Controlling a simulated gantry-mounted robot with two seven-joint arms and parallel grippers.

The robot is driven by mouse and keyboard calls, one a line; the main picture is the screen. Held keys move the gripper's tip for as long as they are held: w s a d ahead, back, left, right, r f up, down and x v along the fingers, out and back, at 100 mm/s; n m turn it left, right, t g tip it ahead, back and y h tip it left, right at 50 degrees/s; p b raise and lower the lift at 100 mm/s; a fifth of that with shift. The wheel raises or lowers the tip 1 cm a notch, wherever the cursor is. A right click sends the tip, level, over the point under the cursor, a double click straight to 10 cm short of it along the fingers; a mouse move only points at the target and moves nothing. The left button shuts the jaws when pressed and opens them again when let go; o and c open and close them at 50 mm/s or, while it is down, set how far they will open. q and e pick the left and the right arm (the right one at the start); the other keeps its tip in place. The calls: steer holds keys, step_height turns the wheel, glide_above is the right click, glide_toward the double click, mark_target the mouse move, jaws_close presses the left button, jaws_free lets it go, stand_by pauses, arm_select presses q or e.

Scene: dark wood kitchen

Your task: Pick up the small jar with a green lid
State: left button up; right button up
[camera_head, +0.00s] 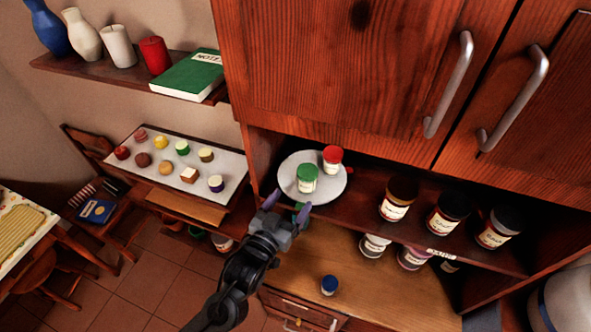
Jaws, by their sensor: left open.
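A small jar with a green lid (307,178) stands upright on a round white plate (328,191) on the cabinet's open shelf. A small jar with a red lid (332,159) stands beside it on the same plate. My left gripper (289,203) is open and empty, just in front of and below the plate's near edge, with its dark purple fingers apart. It appears not to touch the jar. My right gripper is not in view.
Several larger labelled jars (447,213) stand on the shelf to the right. More jars (374,245) and a blue-lidded jar (329,285) stand on the counter below. Closed cabinet doors (340,70) overhang the shelf. A white tray (160,165) of small items lies left.

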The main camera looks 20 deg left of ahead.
mark_target(304, 182)
arm_select(q)
steer(key=shift+t, duration=0.3)
steer(key=w, duration=0.1)
steer(key=w+r, duration=0.1)
steer(key=w, duration=0.3)
steer(key=shift+w+d+r+p, duration=0.1)
steer(key=shift+d+r+p, duration=0.15)
steer(key=shift+d+p, duration=0.1)
steer(key=shift+w+d+f+p, duration=0.15)
steer(key=shift+w+p, duration=0.65)
steer(key=shift+w, duration=1.75)
steer(key=shift+w+f, duration=0.1)
steer(key=shift+w, duration=0.25)
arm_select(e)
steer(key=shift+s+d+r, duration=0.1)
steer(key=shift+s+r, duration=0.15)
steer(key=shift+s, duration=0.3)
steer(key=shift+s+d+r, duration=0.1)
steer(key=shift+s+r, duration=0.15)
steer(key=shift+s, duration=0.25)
arm_select(q)
steer(key=c, duration=1.1)
steer(key=shift+c, duration=0.7)
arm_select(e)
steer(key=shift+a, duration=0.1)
arm_select(q)
steer(key=shift+r, duration=0.2)
